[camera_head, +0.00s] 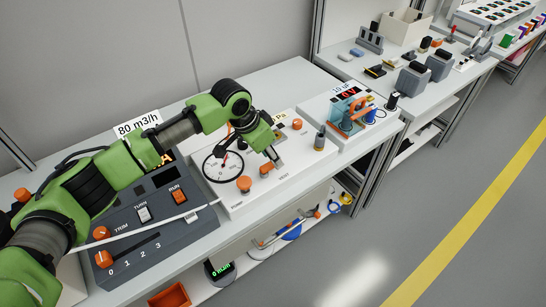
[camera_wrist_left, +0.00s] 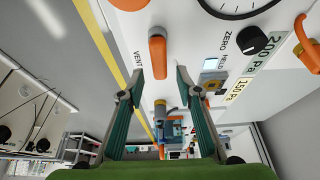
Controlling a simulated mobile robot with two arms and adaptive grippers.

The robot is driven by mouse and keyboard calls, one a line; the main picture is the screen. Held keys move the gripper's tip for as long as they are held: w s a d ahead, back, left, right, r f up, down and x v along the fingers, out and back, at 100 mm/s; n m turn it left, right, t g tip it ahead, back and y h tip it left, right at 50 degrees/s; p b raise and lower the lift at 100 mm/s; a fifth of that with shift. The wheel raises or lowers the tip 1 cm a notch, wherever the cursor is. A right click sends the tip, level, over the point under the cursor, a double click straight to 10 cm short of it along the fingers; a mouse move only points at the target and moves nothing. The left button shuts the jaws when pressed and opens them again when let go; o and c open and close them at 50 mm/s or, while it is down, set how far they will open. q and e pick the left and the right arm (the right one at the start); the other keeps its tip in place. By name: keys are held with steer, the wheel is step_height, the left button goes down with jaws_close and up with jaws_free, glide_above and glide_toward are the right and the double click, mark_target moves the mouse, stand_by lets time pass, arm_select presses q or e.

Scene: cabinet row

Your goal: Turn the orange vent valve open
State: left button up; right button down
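The orange vent valve (camera_wrist_left: 157,50) is an elongated handle on a white panel (camera_wrist_left: 195,35), with the word VENT printed beside it. In the head view the valve (camera_head: 266,169) shows just below my left gripper (camera_head: 276,160), partly covered by it. In the wrist view my left gripper (camera_wrist_left: 160,73) is open, its two green fingers spread, with nothing between the tips. The valve lies just beyond the fingertips, roughly in line with the gap. I cannot tell whether a finger touches it. My right gripper is in neither view.
A round gauge (camera_head: 223,166) and an orange knob (camera_head: 244,184) sit on the same panel, left of the valve. A grey control console (camera_head: 150,215) lies further left under my arm.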

arm_select(q)
steer(key=shift+x, duration=1.05)
jaws_close()
steer(key=shift+r, duration=0.1)
